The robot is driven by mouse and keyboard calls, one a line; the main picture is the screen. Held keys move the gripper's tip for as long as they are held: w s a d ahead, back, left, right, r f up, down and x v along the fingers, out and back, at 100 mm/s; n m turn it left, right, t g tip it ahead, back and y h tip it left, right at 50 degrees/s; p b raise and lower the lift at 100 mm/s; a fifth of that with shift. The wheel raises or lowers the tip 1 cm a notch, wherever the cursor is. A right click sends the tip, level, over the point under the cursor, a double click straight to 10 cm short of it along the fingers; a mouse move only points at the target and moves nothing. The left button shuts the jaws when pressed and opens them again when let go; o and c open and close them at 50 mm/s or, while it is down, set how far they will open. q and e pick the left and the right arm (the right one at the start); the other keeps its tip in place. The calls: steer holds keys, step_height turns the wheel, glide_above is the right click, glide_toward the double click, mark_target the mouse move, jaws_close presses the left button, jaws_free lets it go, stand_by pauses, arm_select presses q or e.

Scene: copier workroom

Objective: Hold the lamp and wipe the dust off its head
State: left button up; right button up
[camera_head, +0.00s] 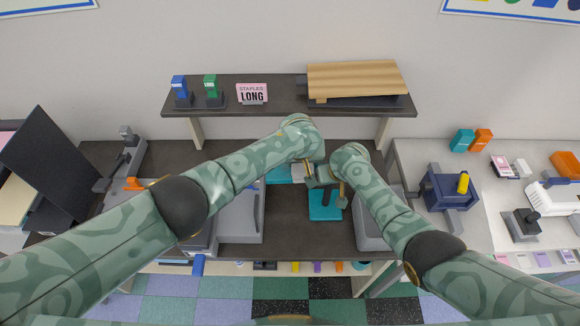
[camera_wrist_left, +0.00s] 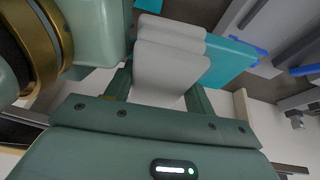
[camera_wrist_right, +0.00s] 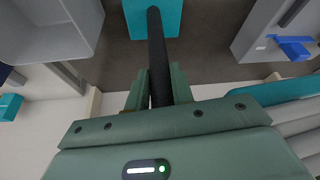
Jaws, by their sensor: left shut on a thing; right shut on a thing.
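The lamp has a flat teal base (camera_head: 325,210) on the dark worktable and a black post (camera_wrist_right: 157,50). My right gripper (camera_wrist_right: 157,92) is shut on the post, above the base. A teal slab (camera_head: 279,174), which looks like the lamp's head, shows left of the grippers; it also shows at the right of the right wrist view (camera_wrist_right: 265,92). My left gripper (camera_wrist_left: 160,90) is shut on a pale grey folded cloth (camera_wrist_left: 170,62). The cloth (camera_head: 298,172) lies close against the slab; contact is hard to tell. Any dust is too small to make out.
Grey machines or trays (camera_head: 240,215) stand left and right (camera_head: 372,222) of the lamp. A dark shelf (camera_head: 285,105) behind carries blue and green items, a sign and a wooden board (camera_head: 355,78). The worktable in front of the base is clear.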

arm_select(q)
steer(key=shift+s+d+r, duration=0.1)
steer(key=shift+d, duration=0.6)
steer(key=shift+s+d+r, duration=0.1)
steer(key=shift+d, duration=0.6)
steer(key=shift+c, duration=0.3)
steer(key=shift+w+a+f, duration=0.1)
steer(key=shift+a+f, duration=0.05)
steer(key=shift+a, duration=1.25)
steer(key=shift+w+a+f, duration=0.1)
steer(key=shift+a, duration=1.35)
steer(key=shift+a+f, duration=0.15)
steer(key=shift+a, duration=1.25)
steer(key=shift+a+r, duration=0.15)
steer(key=shift+r, duration=1.35)
steer(key=shift+a+r, duration=0.1)
steer(key=shift+r, duration=1.35)
glide_above(282, 169)
steer(key=shift+a+f, duration=0.15)
steer(key=shift+f, duration=2)
steer(key=shift+w+f, duration=0.1)
steer(key=shift+f, duration=0.95)
